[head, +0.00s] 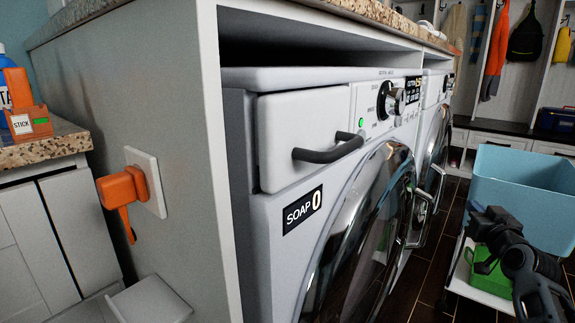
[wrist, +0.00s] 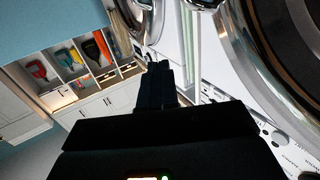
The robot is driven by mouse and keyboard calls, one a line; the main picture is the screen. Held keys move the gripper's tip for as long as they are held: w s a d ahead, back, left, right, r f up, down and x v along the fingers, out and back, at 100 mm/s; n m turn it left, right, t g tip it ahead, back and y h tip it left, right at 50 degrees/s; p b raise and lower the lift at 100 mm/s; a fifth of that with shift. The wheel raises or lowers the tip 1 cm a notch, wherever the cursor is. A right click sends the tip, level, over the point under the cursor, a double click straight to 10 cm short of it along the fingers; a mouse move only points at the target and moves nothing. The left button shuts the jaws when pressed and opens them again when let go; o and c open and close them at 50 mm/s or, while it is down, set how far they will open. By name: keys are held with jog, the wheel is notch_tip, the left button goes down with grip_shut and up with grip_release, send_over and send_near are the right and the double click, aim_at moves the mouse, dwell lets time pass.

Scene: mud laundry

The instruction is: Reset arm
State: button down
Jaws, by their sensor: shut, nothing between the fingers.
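My gripper (head: 478,212) is at the lower right of the head view, black, reaching in front of the blue bin and apart from the washers. In the wrist view my gripper (wrist: 160,70) shows as two dark fingers close together, shut and empty. The near white washer (head: 275,180) has a "SOAP 0" label, a grey-handled drawer and a round glass door.
A light blue bin (head: 525,190) stands at the right on a white cart (head: 490,295) with a green container (head: 487,270). An orange plug (head: 122,188) sits in a wall outlet at the left. Open cubbies with hanging coats are at the back right.

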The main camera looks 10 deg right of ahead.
jog(key=s+a+f+g+y, duration=0.1)
jog(key=s+a+f, duration=1.5)
jog(key=s+a, duration=0.25)
jog(key=s+a+n+y, duration=0.1)
jog(key=s+a, duration=0.4)
jog(key=s, duration=0.6)
jog(key=s+a+y, duration=0.1)
jog(key=s+a, duration=0.5)
jog(key=s, duration=0.6)
jog(key=s+a+r+n+g+y, duration=0.1)
jog(key=s+r, duration=0.4)
jog(key=s, duration=0.2)
jog(key=s+a+r+n+y, duration=0.1)
jog(key=s+a+r, duration=0.1)
jog(key=s+r, duration=0.4)
notch_tip(320, 180, up, 27)
jog(key=s+p, duration=0.1)
jog(key=p, duration=2.7)
jog(key=shift+s+d+f, duration=0.15)
jog(key=shift+s+d, duration=0.05)
jog(key=shift+d, duration=0.05)
jog(key=shift+w+d, duration=0.1)
jog(key=shift+d, duration=0.05)
